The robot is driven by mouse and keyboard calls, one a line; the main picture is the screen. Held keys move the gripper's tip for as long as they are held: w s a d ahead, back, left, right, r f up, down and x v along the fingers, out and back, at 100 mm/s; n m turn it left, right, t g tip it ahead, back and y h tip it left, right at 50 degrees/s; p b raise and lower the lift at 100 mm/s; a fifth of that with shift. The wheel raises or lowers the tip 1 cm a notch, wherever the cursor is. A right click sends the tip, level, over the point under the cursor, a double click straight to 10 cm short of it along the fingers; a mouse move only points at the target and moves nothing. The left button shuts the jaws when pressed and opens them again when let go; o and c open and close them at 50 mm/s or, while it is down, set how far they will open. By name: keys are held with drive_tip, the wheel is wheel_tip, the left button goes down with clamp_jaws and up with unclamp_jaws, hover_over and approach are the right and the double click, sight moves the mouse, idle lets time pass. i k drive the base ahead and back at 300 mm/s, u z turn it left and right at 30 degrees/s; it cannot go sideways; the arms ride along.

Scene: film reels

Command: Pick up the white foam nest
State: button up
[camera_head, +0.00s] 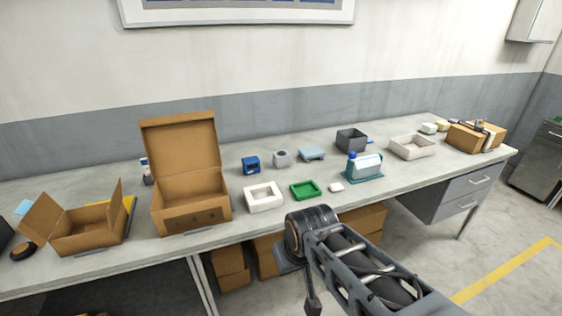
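The white foam nest (263,206) looks like a white square block with a hollow middle. It lies on the grey table (275,222) near the front edge, between the tall open cardboard box and a green tray. My arm reaches in from the lower right, and its dark end (303,268) is in front of the table edge, below and to the right of the nest and apart from it. The fingers of my gripper are not clearly visible.
An open cardboard box (190,195) stands left of the nest, and a smaller one (88,230) further left. A green tray (305,190) and a small white piece (336,187) lie to its right. A blue item (250,165) stands behind. A bottle (364,165) stands on a teal tray.

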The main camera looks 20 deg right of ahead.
sight(263, 197)
drive_tip(key=z, duration=1.4)
drive_tip(key=i, duration=1.05)
drive_tip(key=u, duration=2.4)
